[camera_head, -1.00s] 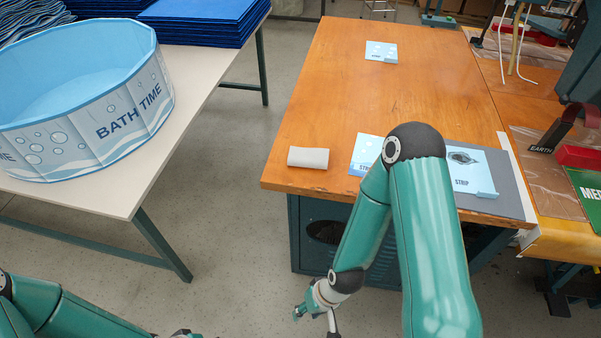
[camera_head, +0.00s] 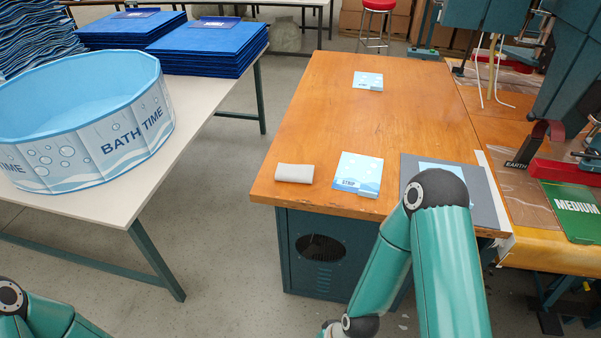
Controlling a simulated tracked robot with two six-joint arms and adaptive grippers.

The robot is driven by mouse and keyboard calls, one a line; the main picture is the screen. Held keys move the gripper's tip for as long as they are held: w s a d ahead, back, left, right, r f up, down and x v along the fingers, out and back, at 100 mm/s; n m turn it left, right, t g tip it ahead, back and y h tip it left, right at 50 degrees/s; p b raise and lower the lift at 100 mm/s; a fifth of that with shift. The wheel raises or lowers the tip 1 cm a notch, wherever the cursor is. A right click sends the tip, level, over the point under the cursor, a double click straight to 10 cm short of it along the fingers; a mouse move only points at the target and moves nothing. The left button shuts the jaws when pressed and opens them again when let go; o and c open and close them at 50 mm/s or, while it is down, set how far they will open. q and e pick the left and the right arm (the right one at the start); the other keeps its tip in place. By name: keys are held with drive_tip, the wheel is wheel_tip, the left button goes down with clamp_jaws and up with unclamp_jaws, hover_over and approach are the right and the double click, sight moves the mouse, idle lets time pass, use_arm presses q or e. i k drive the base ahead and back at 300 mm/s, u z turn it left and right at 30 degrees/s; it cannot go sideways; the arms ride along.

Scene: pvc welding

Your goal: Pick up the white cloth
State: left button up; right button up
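The white cloth (camera_head: 294,173) is a small rolled or folded light-grey piece. It lies on the wooden table (camera_head: 330,120) near its front left corner. My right arm comes up from the bottom right and bends down in front of the table. Its gripper is below the bottom edge of the picture. Only a bit of my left arm shows at the bottom left, and its gripper is out of view. Nothing touches the cloth.
A printed STRIP sheet (camera_head: 358,174) lies right of the cloth, and a grey mat (camera_head: 484,196) is partly behind my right arm. Another sheet (camera_head: 368,81) lies farther back. A BATH TIME tub (camera_head: 80,130) stands on the white table (camera_head: 112,205) at left. A floor gap separates the tables.

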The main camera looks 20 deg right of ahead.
sight(298, 174)
drive_tip(key=i, duration=0.85)
drive_tip(key=u, duration=0.05)
